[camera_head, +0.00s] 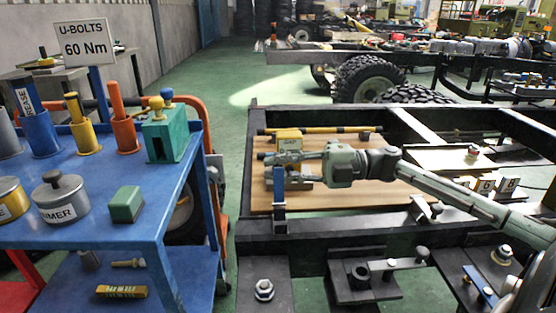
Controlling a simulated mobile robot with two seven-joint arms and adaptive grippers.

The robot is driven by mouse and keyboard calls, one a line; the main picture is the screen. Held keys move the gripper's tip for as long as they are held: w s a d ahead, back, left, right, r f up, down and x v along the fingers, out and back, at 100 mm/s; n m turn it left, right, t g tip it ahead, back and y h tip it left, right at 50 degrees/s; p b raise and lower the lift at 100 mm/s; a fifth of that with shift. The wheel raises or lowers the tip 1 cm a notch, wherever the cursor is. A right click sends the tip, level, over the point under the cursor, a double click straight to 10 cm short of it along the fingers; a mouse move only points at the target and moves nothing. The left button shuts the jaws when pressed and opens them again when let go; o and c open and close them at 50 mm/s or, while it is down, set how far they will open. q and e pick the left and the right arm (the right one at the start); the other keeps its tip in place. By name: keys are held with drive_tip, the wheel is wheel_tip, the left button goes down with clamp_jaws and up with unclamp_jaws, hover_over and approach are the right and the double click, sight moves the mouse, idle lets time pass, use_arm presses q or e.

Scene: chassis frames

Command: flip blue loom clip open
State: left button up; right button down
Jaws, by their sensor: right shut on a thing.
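The blue loom clip (279,188) stands upright at the near left edge of the wooden board, by the dark frame rail. My right gripper (272,166) reaches in from the right, with its fingers pointing left. It is shut at the top of the clip, and its fingers hide part of that top. How far the clip's flap is turned is too small to tell. My left gripper is not in view.
A yellow block (289,138) and a yellow-black bar (325,130) lie just behind my gripper on the wooden board (345,198). Dark chassis rails (345,240) surround it. A blue cart (85,215) with pots and tools stands at left.

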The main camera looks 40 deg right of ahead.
drive_tip(key=shift+w+d+f+m, duration=0.3)
drive_tip(key=shift+w+m, duration=0.1)
drive_tip(key=shift+m, duration=0.5)
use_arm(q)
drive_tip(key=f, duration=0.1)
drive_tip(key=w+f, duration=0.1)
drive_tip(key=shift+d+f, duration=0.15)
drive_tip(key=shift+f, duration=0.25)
use_arm(e)
drive_tip(key=c, duration=1.4)
unclamp_jaws()
drive_tip(key=v, duration=1.2)
drive_tip(key=shift+d, duration=0.1)
